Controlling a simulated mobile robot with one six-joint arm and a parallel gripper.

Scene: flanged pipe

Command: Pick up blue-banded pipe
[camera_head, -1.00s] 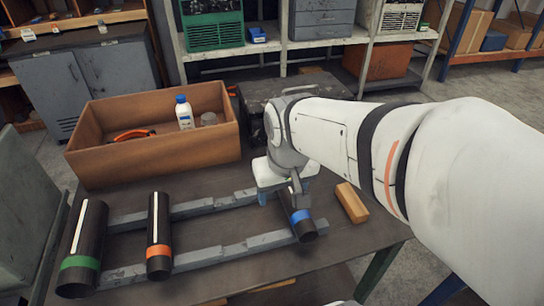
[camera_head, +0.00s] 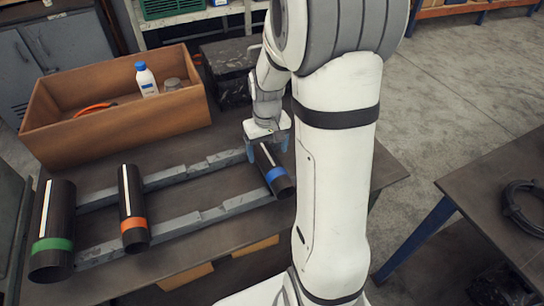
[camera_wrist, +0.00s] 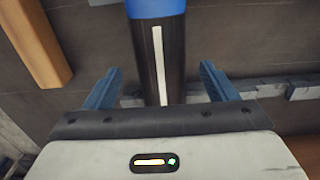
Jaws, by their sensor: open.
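The blue-banded pipe (camera_head: 274,172) is a short black pipe with a blue band at its near end. It lies across the right ends of two grey rails. My gripper (camera_head: 264,140) is at the pipe's far end, pointing down. In the wrist view the pipe (camera_wrist: 158,60) shows a white stripe and runs between the two blue fingers of my gripper (camera_wrist: 160,85). The fingers are apart, with a gap on each side of the pipe. The pipe's far end is hidden by my gripper in the head view.
A green-banded pipe (camera_head: 52,228) and an orange-banded pipe (camera_head: 133,208) lie on the rails (camera_head: 185,225) to the left. An open brown box (camera_head: 115,122) with a white bottle (camera_head: 146,78) stands behind. A wooden block (camera_wrist: 36,42) lies beside the blue-banded pipe.

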